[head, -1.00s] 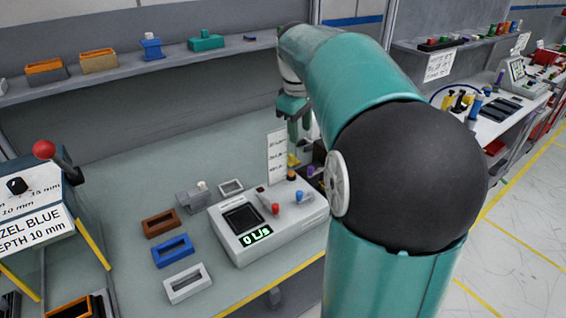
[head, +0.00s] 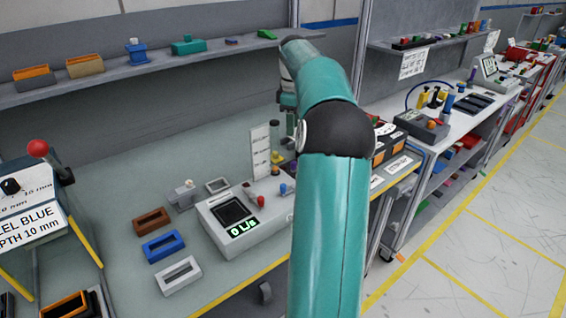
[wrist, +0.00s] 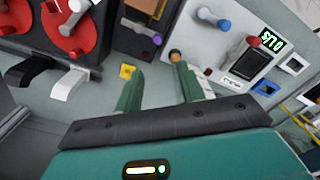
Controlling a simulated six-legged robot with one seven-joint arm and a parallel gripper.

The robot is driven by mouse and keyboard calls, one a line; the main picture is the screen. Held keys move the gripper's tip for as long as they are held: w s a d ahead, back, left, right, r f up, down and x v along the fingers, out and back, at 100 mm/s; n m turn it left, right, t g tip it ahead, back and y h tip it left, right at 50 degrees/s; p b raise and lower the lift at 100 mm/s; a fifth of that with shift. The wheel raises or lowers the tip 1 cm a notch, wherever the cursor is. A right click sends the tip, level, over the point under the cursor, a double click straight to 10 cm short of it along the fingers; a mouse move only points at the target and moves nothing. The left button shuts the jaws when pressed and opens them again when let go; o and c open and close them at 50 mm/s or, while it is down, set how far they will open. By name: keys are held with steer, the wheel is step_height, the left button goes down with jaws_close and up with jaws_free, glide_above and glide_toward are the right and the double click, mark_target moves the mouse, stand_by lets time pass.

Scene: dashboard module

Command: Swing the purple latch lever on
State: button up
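The purple latch knob (wrist: 157,40) shows in the wrist view on the edge of a dark box (wrist: 128,38) with a brown panel. It is beyond my fingertips, ahead of the gap between them, and nothing touches it. My gripper (wrist: 160,85) is open and empty, with its two green fingers apart. In the head view my gripper (head: 289,130) hangs above the back of the bench, right of a white label sheet.
The grey display console (head: 245,222) has a red knob (head: 260,201) and a blue knob (head: 283,188). In the wrist view an orange knob (wrist: 175,55) is close to the right finger. Red discs (wrist: 68,30) and a white lever (wrist: 65,83) lie left. A yellow piece (wrist: 127,71) is near the left finger.

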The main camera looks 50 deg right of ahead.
steer(key=f, duration=1.4)
steer(key=shift+s+d, duration=0.2)
steer(key=shift+d, duration=0.2)
